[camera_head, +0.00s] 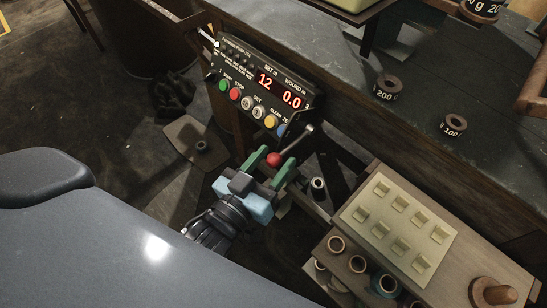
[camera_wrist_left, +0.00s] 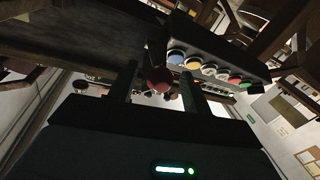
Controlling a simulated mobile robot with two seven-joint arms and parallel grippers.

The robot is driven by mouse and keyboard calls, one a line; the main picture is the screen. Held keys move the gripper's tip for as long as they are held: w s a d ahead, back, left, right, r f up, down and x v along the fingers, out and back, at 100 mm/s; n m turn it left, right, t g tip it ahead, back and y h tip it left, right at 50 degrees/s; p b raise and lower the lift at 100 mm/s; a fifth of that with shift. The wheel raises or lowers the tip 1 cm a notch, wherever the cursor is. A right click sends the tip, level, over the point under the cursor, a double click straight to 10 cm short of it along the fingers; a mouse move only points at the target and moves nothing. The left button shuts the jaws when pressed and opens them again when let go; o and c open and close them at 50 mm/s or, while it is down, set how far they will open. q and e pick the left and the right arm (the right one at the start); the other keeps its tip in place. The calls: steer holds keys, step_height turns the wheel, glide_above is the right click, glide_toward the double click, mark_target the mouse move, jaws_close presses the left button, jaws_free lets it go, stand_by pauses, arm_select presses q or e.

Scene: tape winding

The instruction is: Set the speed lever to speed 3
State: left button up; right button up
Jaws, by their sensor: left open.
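The speed lever shows in the head view as a metal rod (camera_head: 303,137) with a red ball knob (camera_head: 273,160), below the right end of the control box. My left gripper (camera_head: 278,155) is open, with its green fingers on either side of the knob. In the left wrist view the red knob (camera_wrist_left: 159,81) sits between the two dark fingers, with a gap on each side. No speed marks are readable, so I cannot tell the lever's setting. My right gripper is in neither view.
The control box (camera_head: 264,62) reads 12 and 0.0 above a row of coloured buttons. Weights marked 200 (camera_head: 387,88) and 100 (camera_head: 454,125) stand on the dark bench (camera_head: 420,65). A slotted cream tray (camera_head: 358,210) lies at the right, near several open rolls.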

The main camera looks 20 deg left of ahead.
arm_select(q)
steer(key=shift+w, duration=0.3)
steer(key=shift+c, duration=0.2)
steer(key=c, duration=0.7)
jaws_close()
